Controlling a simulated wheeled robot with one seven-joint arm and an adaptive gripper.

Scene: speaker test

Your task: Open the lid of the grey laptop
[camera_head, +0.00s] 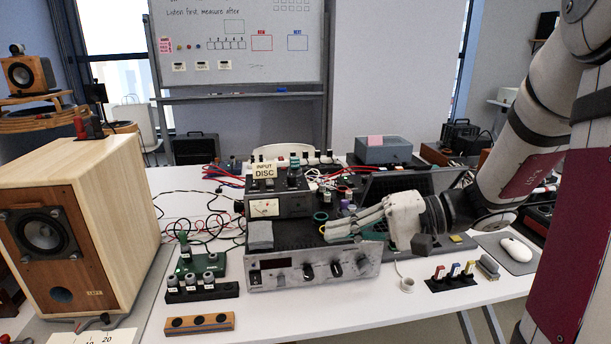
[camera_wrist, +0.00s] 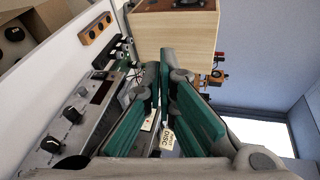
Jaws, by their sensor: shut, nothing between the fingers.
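What appears to be the grey laptop (camera_head: 380,187) stands behind my gripper in the head view. Its dark panel looks raised and leaning. My arm and gripper hide much of it, so how far the lid is open is unclear. My gripper (camera_head: 338,228) points left above the silver amplifier, left of and in front of the laptop panel. Its fingers are shut with nothing between them. In the wrist view the green-padded fingers (camera_wrist: 168,70) point up the picture, towards the wooden speaker. The laptop cannot be made out in the wrist view.
The silver amplifier (camera_head: 318,268) sits under my gripper. A large wooden speaker (camera_head: 110,190) fills the left.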

